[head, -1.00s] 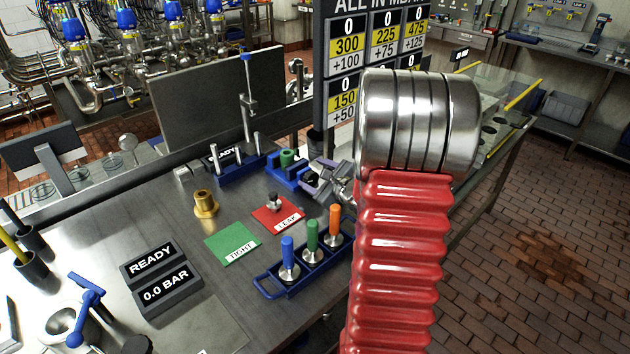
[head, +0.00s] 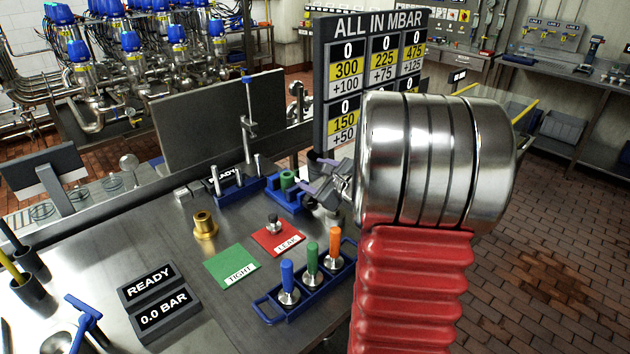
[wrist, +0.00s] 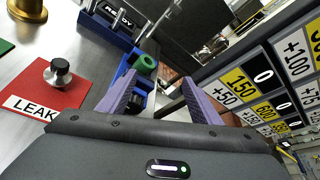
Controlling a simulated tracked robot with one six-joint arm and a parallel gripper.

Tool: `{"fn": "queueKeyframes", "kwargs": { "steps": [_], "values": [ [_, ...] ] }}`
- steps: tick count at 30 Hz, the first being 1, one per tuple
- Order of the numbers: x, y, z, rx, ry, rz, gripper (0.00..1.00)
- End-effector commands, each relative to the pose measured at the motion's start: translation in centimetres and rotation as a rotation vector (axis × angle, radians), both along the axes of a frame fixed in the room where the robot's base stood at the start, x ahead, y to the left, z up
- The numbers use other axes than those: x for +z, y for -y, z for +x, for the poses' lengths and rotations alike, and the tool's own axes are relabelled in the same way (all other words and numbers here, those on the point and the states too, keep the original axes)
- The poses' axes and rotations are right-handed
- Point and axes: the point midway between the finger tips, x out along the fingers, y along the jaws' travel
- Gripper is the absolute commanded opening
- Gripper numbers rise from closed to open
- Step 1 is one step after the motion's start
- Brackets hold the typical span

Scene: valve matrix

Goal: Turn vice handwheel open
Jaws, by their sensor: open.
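The blue vice (head: 284,200) stands on the steel bench and holds a green cylindrical part (head: 288,180). In the wrist view the vice (wrist: 127,70) and the green part (wrist: 145,65) show just ahead of my fingers. My gripper (head: 308,172) is open, its purple fingers beside the right side of the vice and a little above it. In the wrist view my gripper (wrist: 158,82) has its fingers spread apart with nothing clearly held between them.
A red LEAK card (head: 278,239) with a small knob and a green TIGHT card (head: 232,265) lie in front. A blue rack (head: 305,290) holds three coloured-handled tools. A brass part (head: 204,225) stands at left. A pressure board (head: 374,80) rises behind my gripper.

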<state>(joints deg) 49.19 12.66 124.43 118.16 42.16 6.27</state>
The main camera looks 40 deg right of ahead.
Motion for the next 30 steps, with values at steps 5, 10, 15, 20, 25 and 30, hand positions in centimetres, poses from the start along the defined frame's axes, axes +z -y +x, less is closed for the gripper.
{"fn": "queueKeyframes", "kwargs": {
  "steps": [5, 10, 15, 20, 25, 30],
  "values": [
    [-0.9, 0.7, -2.1, -0.004, 0.001, 0.065, 0.58],
    [-2.6, 1.2, -6.3, -0.006, 0.001, 0.215, 0.58],
    [-4.2, 0.9, -10.5, -0.006, -0.008, 0.381, 0.58],
    [-4.8, 0.5, -12.2, -0.002, -0.013, 0.462, 0.58],
    [-4.8, 0.5, -12.3, -0.001, -0.013, 0.469, 0.58],
    [-4.8, 0.5, -12.2, -0.001, -0.013, 0.467, 0.58]
  ]
}}
